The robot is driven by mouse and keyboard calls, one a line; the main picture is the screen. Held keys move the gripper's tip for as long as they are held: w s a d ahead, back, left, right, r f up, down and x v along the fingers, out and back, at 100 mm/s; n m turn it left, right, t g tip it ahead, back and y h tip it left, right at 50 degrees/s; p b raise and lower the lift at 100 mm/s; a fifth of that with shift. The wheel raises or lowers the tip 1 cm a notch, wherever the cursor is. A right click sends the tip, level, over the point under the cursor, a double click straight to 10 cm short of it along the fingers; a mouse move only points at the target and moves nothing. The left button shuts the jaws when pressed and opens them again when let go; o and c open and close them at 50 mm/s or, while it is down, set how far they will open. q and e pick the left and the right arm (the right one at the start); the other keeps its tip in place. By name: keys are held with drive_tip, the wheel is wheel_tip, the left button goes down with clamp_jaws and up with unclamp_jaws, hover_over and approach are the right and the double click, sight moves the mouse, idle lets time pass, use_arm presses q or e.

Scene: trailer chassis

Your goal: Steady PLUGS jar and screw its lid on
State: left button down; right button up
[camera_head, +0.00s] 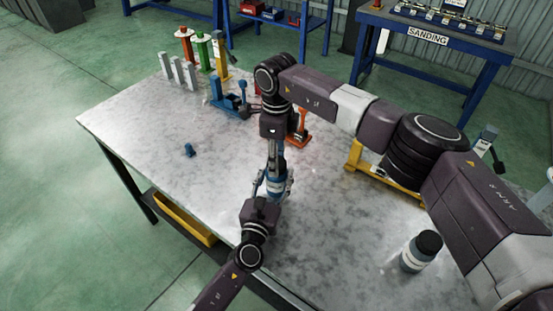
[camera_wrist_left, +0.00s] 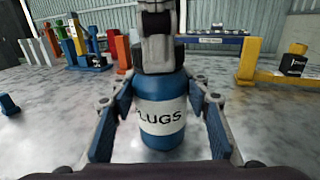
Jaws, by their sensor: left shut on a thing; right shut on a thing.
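The blue PLUGS jar (camera_head: 275,187) with a white label stands upright on the grey table. It is large in the left wrist view (camera_wrist_left: 162,115), where the label reads "LUGS". My left gripper (camera_head: 273,182) is shut around the jar's sides, one finger on each side; its fingers also show in the left wrist view (camera_wrist_left: 163,118). My right gripper (camera_head: 276,158) points straight down at the jar's top and is shut there. It also shows above the jar in the left wrist view (camera_wrist_left: 158,60).
A white jar with a black lid (camera_head: 421,251) stands at the table's front right. A small blue piece (camera_head: 189,150) lies to the left. Coloured clamps and stands (camera_head: 200,50) fill the back. A yellow bracket (camera_head: 375,168) is under my right arm.

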drive_tip(key=o, duration=1.4)
drive_tip(key=shift+c, duration=0.2)
drive_tip(key=shift+r, duration=0.1)
wheel_tip(320, 180, up, 12)
use_arm(q)
drive_tip(key=c, duration=1)
unclamp_jaws()
drive_tip(key=v, duration=1.2)
